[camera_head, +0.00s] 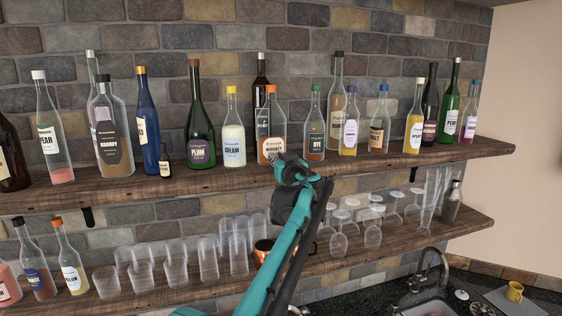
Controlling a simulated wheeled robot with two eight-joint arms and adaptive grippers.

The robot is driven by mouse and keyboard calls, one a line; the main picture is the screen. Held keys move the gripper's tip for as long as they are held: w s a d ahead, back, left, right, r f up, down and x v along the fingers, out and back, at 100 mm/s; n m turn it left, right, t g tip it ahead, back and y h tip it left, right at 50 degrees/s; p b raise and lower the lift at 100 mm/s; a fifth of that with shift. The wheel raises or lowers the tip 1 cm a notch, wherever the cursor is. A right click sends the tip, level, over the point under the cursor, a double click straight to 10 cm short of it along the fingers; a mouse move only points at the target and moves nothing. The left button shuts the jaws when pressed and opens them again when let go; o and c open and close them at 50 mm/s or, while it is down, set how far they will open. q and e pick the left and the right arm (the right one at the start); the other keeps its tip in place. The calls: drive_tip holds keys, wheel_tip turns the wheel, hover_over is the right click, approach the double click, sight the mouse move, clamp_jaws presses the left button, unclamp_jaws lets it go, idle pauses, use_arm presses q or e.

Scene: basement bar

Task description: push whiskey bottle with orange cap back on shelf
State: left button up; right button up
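The whiskey bottle (271,128) is clear with an orange cap and a cream label, and stands upright near the front edge of the upper wooden shelf (375,163). My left gripper (282,160), on a teal and black arm, reaches up from below to the shelf's front edge, just under and slightly right of the bottle. Its dark fingertips overlap the bottle's lower part in the picture. I cannot tell whether they touch it, or whether the fingers are open or shut. My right gripper is not in view.
A cream bottle (233,132) stands left of the whiskey, a rye bottle (315,128) right, and a tall dark bottle (260,85) behind. The lower shelf (210,287) holds glasses and a copper mug (263,250). A sink faucet (428,268) is at lower right.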

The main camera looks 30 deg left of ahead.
use_arm(q)
drive_tip(key=shift+s+d+f, duration=0.1)
drive_tip(key=shift+s+d, duration=0.15)
drive_tip(key=shift+d, duration=0.1)
drive_tip(key=b+v, duration=0.1)
drive_tip(key=v, duration=1)
idle(0.4)
drive_tip(key=s+d+f+m+g+h+b, duration=0.1)
drive_tip(key=s+d+f+m+h+b, duration=0.2)
drive_tip(key=f, duration=2.2)
drive_tip(key=s+d+f+m+g+h+b, duration=0.2)
drive_tip(key=s+d+f+h+b, duration=0.4)
drive_tip(key=s+d+f+b, duration=0.5)
drive_tip(key=s+d+f+m+g+h+b, duration=0.1)
drive_tip(key=s+d+f+m+h+b, duration=0.3)
drive_tip(key=f, duration=3.6)
drive_tip(key=s+d+m+b, duration=0.1)
drive_tip(key=s+d+b, duration=0.3)
drive_tip(key=s+b, duration=0.7)
drive_tip(key=shift+s+g+h+b, duration=0.15)
drive_tip(key=shift+g+h+b, duration=0.2)
drive_tip(key=shift+b, duration=4.15)
